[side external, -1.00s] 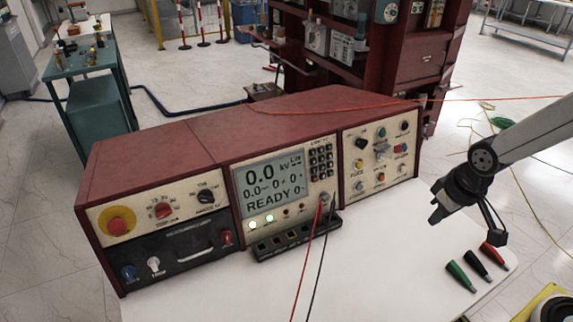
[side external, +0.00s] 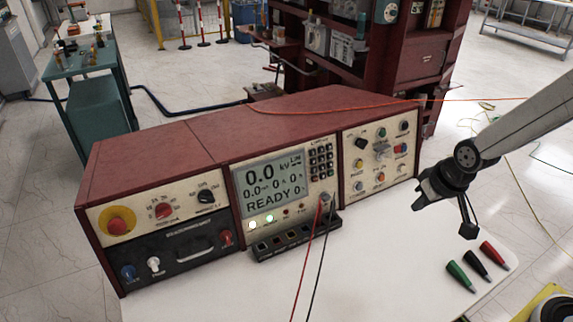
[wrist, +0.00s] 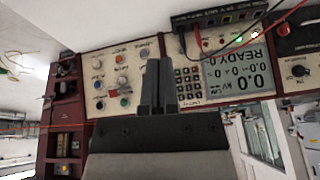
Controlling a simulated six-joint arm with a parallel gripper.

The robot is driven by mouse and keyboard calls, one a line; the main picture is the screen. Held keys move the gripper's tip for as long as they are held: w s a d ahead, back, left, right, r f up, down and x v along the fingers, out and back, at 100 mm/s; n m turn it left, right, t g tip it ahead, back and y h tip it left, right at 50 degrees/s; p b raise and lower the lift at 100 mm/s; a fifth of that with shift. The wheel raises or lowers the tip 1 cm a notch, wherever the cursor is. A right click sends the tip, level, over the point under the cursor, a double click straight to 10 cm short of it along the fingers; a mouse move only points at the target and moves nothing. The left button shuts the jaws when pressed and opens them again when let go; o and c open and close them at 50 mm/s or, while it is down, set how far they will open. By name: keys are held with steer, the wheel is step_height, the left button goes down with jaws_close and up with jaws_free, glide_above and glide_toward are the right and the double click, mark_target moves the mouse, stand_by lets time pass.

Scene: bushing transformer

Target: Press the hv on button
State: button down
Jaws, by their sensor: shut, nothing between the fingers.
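The red control console (side external: 255,125) stands on the white table, its display (side external: 265,185) reading 0.0 kV and READY. Its right panel (side external: 378,165) carries several coloured buttons and knobs, including a red one (side external: 400,148), a yellow one (side external: 358,164) and an orange one (side external: 380,177). Labels are too small to read, so I cannot tell which is hv on. My gripper (side external: 421,187) is shut and empty, just right of this panel and apart from it. In the upside-down wrist view, my fingers (wrist: 158,75) point at the console between the button panel (wrist: 122,78) and the keypad (wrist: 188,85).
Red and black leads (side external: 308,250) run from the console front over the table. Green, black and red plugs (side external: 477,264) lie on the table (side external: 400,270) below my gripper. An orange cable (side external: 400,104) crosses the console top. The table's front middle is clear.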

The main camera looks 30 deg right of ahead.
steer(key=w+d+f+m+t+h, duration=0.1)
steer(key=w+d+f+m+t, duration=0.15)
steer(key=w, duration=0.65)
steer(key=m+t+h, duration=0.5)
steer(key=m+h, duration=0.1)
steer(key=m, duration=0.1)
glide_toward(382, 156)
steer(key=r+v, duration=0.1)
steer(key=v, duration=0.3)
steer(key=s+d+f+m+h, duration=0.1)
steer(key=d+f+m+h, duration=0.2)
steer(key=d+f+h, duration=0.1)
steer(key=shift+s+d+m+t+h, duration=0.15)
steer(key=shift+d+m+t+h, duration=0.25)
steer(key=shift+d+h, duration=0.65)
steer(key=shift+d+y, duration=0.15)
steer(key=shift+y, duration=0.1)
steer(key=w+f, duration=0.2)
steer(key=w, duration=0.6)
steer(key=shift+w, duration=0.3)
